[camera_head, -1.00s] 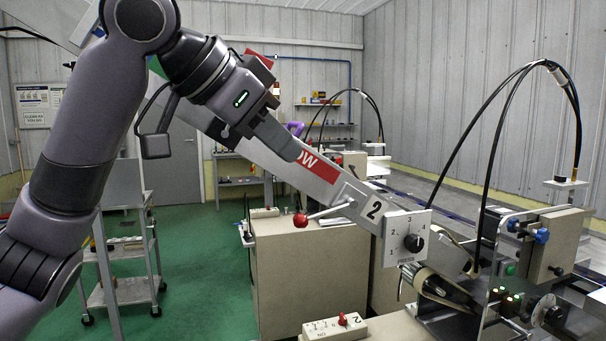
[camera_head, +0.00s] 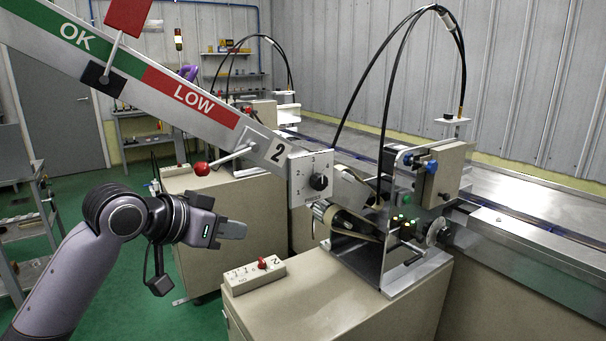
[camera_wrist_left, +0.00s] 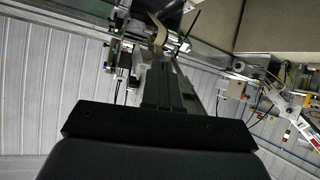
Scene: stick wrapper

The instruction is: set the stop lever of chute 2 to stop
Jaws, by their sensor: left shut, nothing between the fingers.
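Chute 2 (camera_head: 190,95) slopes down from the upper left, with OK and LOW bands and a "2" plate (camera_head: 279,151). Its stop lever (camera_head: 230,159) is a metal rod at the chute's lower end. The rod points left and slightly down to a red ball knob (camera_head: 201,169). My left gripper (camera_head: 238,230) is shut and empty, below and right of the knob, apart from it in the picture, pointing right. In the left wrist view my shut fingers (camera_wrist_left: 168,88) stand in the middle. I cannot make out the lever there. My right gripper is not in view.
A dial plate (camera_head: 309,178) sits beside the "2" plate. A switch box (camera_head: 255,277) with a red knob lies on the beige cabinet (camera_head: 325,300) right of my gripper. The wrapper machine (camera_head: 400,220) stands on that cabinet. Green floor (camera_head: 110,290) is open at left.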

